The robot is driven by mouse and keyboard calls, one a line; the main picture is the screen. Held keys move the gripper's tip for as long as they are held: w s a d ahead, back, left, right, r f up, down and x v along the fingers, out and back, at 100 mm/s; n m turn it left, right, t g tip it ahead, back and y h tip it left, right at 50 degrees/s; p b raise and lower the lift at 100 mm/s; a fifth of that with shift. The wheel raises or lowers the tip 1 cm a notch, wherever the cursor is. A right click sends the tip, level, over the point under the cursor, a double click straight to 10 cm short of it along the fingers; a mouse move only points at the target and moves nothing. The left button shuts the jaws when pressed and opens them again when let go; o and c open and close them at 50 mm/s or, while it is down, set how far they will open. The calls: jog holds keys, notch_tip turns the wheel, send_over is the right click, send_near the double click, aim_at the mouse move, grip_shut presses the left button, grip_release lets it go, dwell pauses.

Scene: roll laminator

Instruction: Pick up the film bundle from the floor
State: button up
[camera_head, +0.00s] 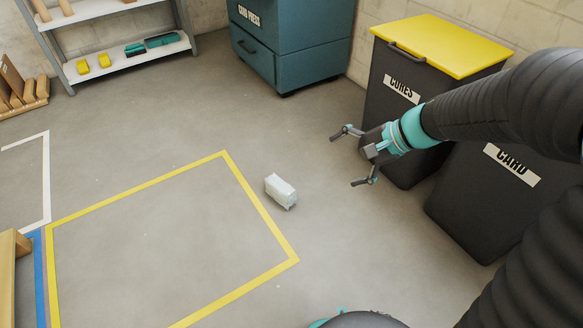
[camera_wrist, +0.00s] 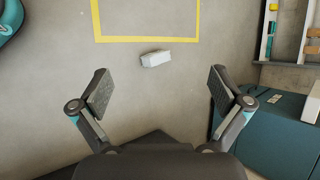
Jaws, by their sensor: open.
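The film bundle (camera_head: 281,191) is a small whitish block lying on the grey floor just outside the right side of the yellow floor outline. In the wrist view the film bundle (camera_wrist: 155,58) lies beyond my fingertips, roughly midway between them and below the yellow line. My gripper (camera_head: 352,157) is open and empty, to the right of the bundle in the head view and apart from it. In the wrist view both fingers of my gripper (camera_wrist: 161,88) are spread wide with only floor between them.
A yellow-lidded dark bin labelled CORES (camera_head: 401,100) and a dark CARD bin (camera_head: 480,195) stand close by my arm. A teal card press (camera_head: 290,45) stands at the back. A shelf (camera_head: 125,55) is at back left. Floor around the bundle is clear.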

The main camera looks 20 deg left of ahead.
aim_at(287, 192)
jog(key=w+a+f+m+t+y+b, duration=0.1)
jog(key=w+a+f+m+y, duration=0.1)
jog(key=w+a+f+m, duration=0.5)
jog(key=w+a+f+m+y+b, duration=0.1)
jog(key=w+a+f+y, duration=0.15)
jog(key=w+f, duration=0.6)
notch_tip(287, 192, down, 30)
jog(key=w+a+m+t+h+b, duration=0.1)
jog(key=w+a+m+t, duration=0.1)
jog(key=m+t, duration=0.5)
jog(key=a, duration=0.1)
jog(key=w+a+f+m+g, duration=0.1)
jog(key=a, duration=0.1)
jog(key=w+a+f+m+g+b, duration=0.1)
jog(key=a, duration=0.1)
jog(key=shift+w+a+f+h, duration=0.1)
jog(key=shift+w+a+h, duration=0.05)
jog(key=shift+w+h, duration=0.1)
jog(key=shift+b+x, duration=0.35)
jog(key=shift+x, duration=2.7)
jog(key=shift+a, duration=0.1)
jog(key=c, duration=1.2)
